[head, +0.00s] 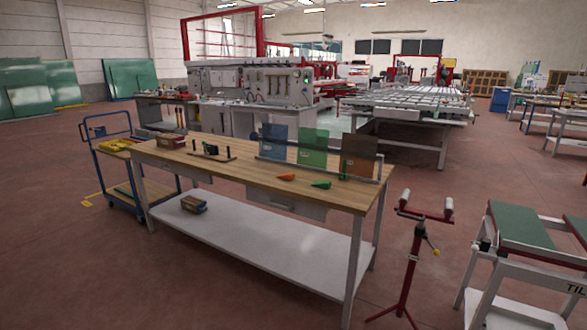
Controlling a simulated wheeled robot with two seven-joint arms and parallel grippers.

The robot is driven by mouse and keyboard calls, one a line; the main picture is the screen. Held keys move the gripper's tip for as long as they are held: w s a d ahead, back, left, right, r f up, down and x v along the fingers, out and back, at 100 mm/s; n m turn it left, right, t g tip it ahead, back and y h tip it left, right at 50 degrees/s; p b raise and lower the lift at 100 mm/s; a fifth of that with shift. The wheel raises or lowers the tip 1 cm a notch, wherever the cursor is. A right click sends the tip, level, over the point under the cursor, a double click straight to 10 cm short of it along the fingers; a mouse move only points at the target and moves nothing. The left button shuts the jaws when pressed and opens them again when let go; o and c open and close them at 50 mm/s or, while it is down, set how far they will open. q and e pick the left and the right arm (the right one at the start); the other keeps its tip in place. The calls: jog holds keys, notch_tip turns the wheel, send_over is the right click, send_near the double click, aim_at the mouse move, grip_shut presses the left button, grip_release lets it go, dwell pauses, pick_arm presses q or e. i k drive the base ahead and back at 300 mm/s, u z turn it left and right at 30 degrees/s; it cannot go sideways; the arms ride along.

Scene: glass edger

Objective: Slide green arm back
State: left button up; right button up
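I cannot tell which thing is the green arm. A green glass pane (313,148) stands upright in a rack (334,175) on the wooden workbench (227,172), between a blue pane (274,141) and a brown pane (359,155). A small green cone-shaped piece (321,185) lies near the front of the bench, beside an orange one (286,177). At the right, a white-framed stand (483,262) carries a dark green padded top (521,227), cut off by the picture edge. Neither of my grippers is in view.
A red roller stand (413,254) stands on the floor between the bench and the green-topped stand. A blue trolley (105,152) is at the bench's left end. A large grey machine (255,85) stands behind. Open reddish floor (60,235) lies at the left.

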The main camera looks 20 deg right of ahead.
aim_at(343, 175)
jog(key=i, duration=1.1)
jog(key=z, duration=0.85)
jog(key=i, duration=0.7)
jog(key=z, duration=1.2)
jog(key=i, duration=0.4)
jog(key=z, duration=0.35)
